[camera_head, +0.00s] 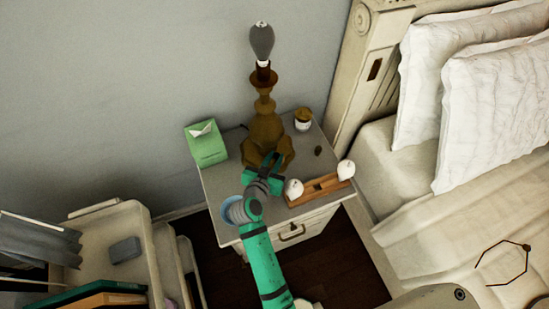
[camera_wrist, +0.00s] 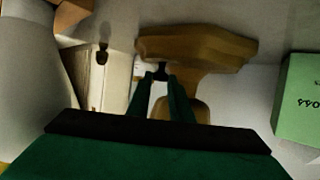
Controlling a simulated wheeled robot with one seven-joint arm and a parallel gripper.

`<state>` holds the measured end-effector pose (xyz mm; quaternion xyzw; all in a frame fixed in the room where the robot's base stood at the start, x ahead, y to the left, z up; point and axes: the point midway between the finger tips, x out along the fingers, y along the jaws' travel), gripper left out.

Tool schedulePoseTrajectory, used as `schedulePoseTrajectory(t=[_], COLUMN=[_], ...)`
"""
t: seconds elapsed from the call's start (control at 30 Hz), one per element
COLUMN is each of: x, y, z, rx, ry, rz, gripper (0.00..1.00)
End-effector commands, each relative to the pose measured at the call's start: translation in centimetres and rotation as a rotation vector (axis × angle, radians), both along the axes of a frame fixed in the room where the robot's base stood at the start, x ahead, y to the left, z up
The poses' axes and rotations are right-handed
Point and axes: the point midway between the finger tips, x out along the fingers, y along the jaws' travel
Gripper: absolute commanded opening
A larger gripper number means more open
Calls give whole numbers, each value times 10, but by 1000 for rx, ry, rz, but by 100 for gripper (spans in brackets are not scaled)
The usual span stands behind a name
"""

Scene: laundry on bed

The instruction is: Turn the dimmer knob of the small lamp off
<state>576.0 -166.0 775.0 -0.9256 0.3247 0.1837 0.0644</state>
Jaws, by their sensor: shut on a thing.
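The small lamp (camera_head: 264,110) is brown and stands upright on the nightstand, with a grey bulb (camera_head: 262,42) on top that looks unlit. Its faceted brown base also shows in the wrist view (camera_wrist: 195,45). The dimmer knob (camera_wrist: 161,71) is a small dark piece at the lamp base, between my fingertips. My gripper (camera_head: 271,164) is at the front of the lamp base. In the wrist view my gripper (camera_wrist: 160,79) is shut on the knob. In the head view the gripper hides the knob.
The nightstand (camera_head: 220,190) also holds a green tissue box (camera_head: 207,147) at left, a small jar (camera_head: 302,119) behind, and a wooden tray (camera_head: 318,190) with two white round items to the right of my gripper. The bed (camera_head: 455,220) stands at right.

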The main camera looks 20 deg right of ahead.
Motion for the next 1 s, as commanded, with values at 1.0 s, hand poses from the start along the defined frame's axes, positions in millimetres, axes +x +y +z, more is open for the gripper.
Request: schedulePoseTrajectory(t=[1.0], x=[-43], y=[34], z=[22], rx=[1], ry=[2], rz=[0], gripper=[35])
